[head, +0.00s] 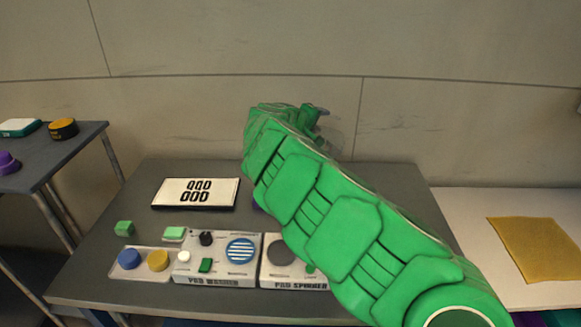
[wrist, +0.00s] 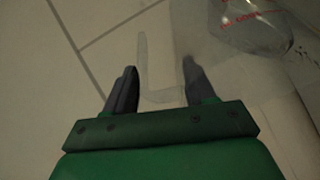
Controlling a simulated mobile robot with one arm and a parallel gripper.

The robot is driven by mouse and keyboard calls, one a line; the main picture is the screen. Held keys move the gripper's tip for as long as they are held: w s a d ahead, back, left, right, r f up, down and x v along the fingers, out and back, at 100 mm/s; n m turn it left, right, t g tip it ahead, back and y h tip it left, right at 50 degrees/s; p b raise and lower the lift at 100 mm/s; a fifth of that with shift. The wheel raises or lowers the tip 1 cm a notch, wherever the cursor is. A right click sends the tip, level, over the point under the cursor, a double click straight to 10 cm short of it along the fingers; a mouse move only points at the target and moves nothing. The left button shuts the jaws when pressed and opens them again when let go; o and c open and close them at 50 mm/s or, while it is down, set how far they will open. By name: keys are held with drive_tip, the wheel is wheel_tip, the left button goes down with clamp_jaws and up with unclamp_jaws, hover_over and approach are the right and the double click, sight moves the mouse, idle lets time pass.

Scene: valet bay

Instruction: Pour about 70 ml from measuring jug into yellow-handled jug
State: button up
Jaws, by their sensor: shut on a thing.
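My gripper (head: 316,112) is at the far end of my green arm, raised over the back of the table. In the wrist view, my gripper (wrist: 155,85) has its two dark fingers on either side of a clear handle and is shut on it. The handle seems to belong to the clear measuring jug (wrist: 255,22), which has red markings and is partly cut off at the upper right. In the head view, only a faint clear shape shows beside the gripper. I cannot make out the yellow-handled jug in either view; my arm hides part of the table.
A yellow cloth (head: 535,248) lies on the white surface at right.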

sight(326, 128)
drive_tip(key=shift+s+a+r+t+b, duration=0.25)
drive_tip(key=shift+a+r+t+b, duration=0.1)
drive_tip(key=shift+a, duration=0.1)
idle(0.8)
drive_tip(key=shift+s+a+r+t+h+b, duration=0.25)
drive_tip(key=shift+s+a+h+b, duration=0.3)
drive_tip(key=shift+a+b, duration=0.3)
idle(1.7)
drive_tip(key=shift+w+d+f+y, duration=0.1)
drive_tip(key=shift+w+d+y, duration=0.15)
drive_tip(key=shift+d, duration=0.2)
drive_tip(key=shift+w+d+f+y, duration=0.1)
drive_tip(key=shift+w+d, duration=0.25)
drive_tip(key=shift+d, duration=0.1)
drive_tip(key=shift+w+d+f+g+y, duration=0.3)
drive_tip(key=shift+d+f+g, duration=0.1)
drive_tip(key=shift+d+g, duration=0.1)
drive_tip(key=shift+w+d+f+g+y, duration=0.2)
drive_tip(key=shift+d+f+g+y, duration=0.15)
drive_tip(key=shift+g, duration=0.15)
drive_tip(key=shift+w+d+f, duration=0.1)
drive_tip(key=shift+d+f, duration=0.1)
drive_tip(key=shift+w+d+f+m+g+y, duration=0.3)
drive_tip(key=shift+d+f+g+y, duration=0.15)
drive_tip(key=shift+f+y, duration=0.15)
drive_tip(key=shift+w+d, duration=0.1)
drive_tip(key=shift+d, duration=0.05)
